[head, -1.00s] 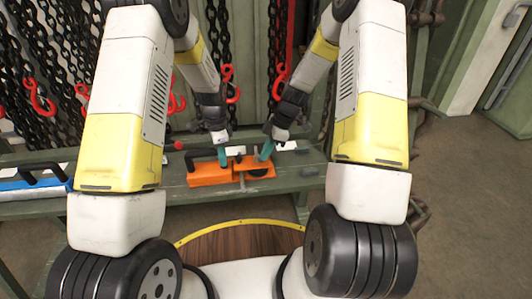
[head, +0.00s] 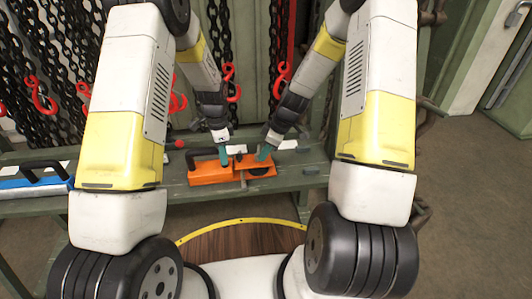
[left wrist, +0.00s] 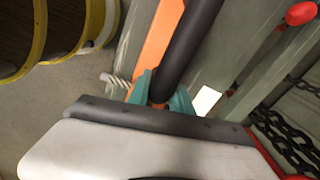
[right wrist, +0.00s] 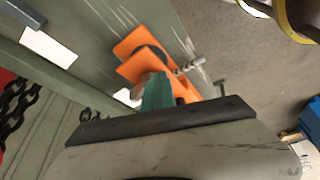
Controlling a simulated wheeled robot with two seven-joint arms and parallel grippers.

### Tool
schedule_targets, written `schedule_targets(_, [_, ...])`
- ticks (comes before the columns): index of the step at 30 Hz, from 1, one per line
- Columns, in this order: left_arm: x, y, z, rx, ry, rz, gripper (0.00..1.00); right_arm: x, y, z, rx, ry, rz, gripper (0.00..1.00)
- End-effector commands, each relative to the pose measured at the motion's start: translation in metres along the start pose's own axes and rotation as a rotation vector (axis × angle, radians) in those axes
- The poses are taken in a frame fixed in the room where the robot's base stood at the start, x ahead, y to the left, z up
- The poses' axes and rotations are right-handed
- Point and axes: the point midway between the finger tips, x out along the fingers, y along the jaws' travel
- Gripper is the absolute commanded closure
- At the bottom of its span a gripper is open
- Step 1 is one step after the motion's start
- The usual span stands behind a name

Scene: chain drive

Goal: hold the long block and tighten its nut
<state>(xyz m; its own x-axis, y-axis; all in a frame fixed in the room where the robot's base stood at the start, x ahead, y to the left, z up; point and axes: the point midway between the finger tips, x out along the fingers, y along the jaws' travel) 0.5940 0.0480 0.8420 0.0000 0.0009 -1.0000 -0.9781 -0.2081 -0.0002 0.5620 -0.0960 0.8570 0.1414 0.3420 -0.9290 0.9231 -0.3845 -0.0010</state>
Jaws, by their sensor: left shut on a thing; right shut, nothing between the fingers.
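The long block (head: 208,174) is orange, lies on the green bench and has a black handle on top. My left gripper (head: 224,156) is shut on it near its right end. A shorter orange piece (head: 260,160) with a dark round part stands against the block's right end. My right gripper (head: 263,155) is shut and empty at this piece. In the right wrist view its teal fingers (right wrist: 160,94) hide most of a grey round part; I cannot tell whether this is the nut.
A threaded rod (right wrist: 192,66) sticks out beside the orange pieces. A blue block with a black handle (head: 40,174) lies on the bench at the left. Black chains and red hooks (head: 282,70) hang behind the bench. The bench (head: 300,183) has bare room at the right.

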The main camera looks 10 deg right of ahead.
Motion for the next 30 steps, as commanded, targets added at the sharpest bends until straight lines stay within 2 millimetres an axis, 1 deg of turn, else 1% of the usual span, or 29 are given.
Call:
schedule_targets(1, [0.0,0.001,-0.002,0.001,0.002,0.0,1.0,0.001,-0.004,-0.004,0.035,0.002,0.013,1.0])
schedule_targets(5, [0.0,0.001,-0.002,0.002,0.003,0.001,1.0,0.002,-0.006,-0.007,0.13,0.003,0.052,1.0])
schedule_targets(13, [0.0,0.001,-0.003,0.002,0.003,0.001,1.0,0.005,-0.012,-0.014,0.149,0.003,0.059,1.0])
schedule_targets(18, [0.0,0.001,-0.003,0.003,0.004,0.001,1.0,0.007,-0.015,-0.02,0.256,0.003,0.102,1.0])
schedule_targets(23, [0.0,0.001,-0.004,0.003,0.004,0.001,1.0,0.009,-0.016,-0.025,0.293,0.003,0.117,1.0])
schedule_targets(30, [0.0,0.002,-0.004,0.004,0.005,0.001,1.0,0.013,-0.018,-0.034,0.494,0.002,0.2,1.0])
